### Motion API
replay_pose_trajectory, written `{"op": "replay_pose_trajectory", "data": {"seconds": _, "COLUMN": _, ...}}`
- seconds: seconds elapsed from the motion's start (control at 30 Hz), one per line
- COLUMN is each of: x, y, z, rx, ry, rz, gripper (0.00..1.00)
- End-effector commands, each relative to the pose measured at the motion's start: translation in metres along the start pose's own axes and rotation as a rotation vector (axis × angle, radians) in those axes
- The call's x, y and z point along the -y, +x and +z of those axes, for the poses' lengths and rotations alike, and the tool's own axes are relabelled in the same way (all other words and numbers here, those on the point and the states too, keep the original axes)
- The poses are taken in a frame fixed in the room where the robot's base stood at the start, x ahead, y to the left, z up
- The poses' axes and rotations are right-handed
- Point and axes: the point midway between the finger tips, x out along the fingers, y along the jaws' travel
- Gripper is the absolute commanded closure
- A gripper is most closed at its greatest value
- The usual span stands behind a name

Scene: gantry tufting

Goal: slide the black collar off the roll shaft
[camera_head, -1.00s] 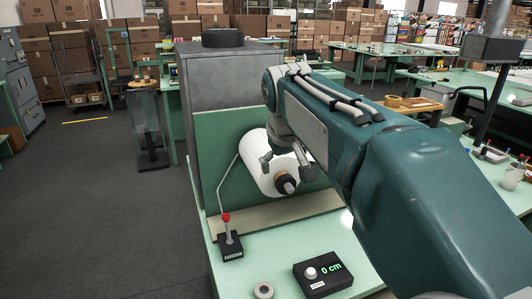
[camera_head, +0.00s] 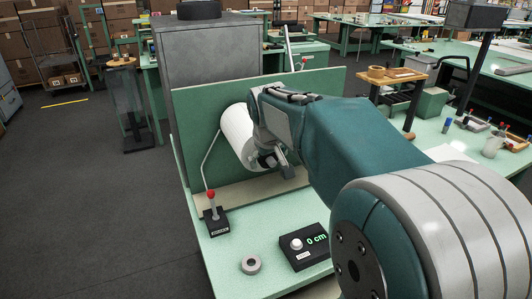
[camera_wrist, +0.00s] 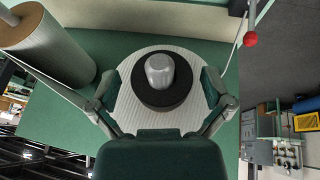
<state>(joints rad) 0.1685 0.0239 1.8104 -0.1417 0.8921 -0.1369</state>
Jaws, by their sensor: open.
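The black collar (camera_wrist: 160,101) sits around the light grey end of the roll shaft (camera_wrist: 160,70) in the wrist view, in front of the round white end of the roll. The white roll (camera_head: 236,136) stands out from a green panel in the head view. My gripper (camera_wrist: 160,88) is open, with one finger on each side of the collar and a visible gap on both sides. In the head view my gripper (camera_head: 275,160) is at the roll's near end and largely hides the collar and shaft.
A red-knobbed lever (camera_head: 213,218) stands left of the roll on the green bench (camera_head: 215,255). A grey ring (camera_head: 251,264) and a black box reading 0 cm (camera_head: 305,247) lie at the front.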

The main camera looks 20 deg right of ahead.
Motion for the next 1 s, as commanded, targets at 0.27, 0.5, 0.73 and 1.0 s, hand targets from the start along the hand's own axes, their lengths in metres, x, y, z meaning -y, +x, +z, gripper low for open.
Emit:
{"op": "replay_pose_trajectory", "data": {"seconds": 0.27, "x": 0.0027, "y": -0.0004, "z": -0.0004, "rx": -0.001, "ry": -0.001, "rz": 0.003, "gripper": 0.22}}
{"op": "replay_pose_trajectory", "data": {"seconds": 0.5, "x": 0.0029, "y": -0.0002, "z": -0.0001, "rx": 0.0, "ry": -0.001, "rz": 0.002, "gripper": 0.78}}
{"op": "replay_pose_trajectory", "data": {"seconds": 0.73, "x": 0.0032, "y": 0.0001, "z": 0.0003, "rx": 0.002, "ry": -0.001, "rz": 0.001, "gripper": 0.79}}
{"op": "replay_pose_trajectory", "data": {"seconds": 1.0, "x": 0.0028, "y": -0.0022, "z": 0.0062, "rx": 0.003, "ry": -0.001, "rz": 0.001, "gripper": 0.79}}
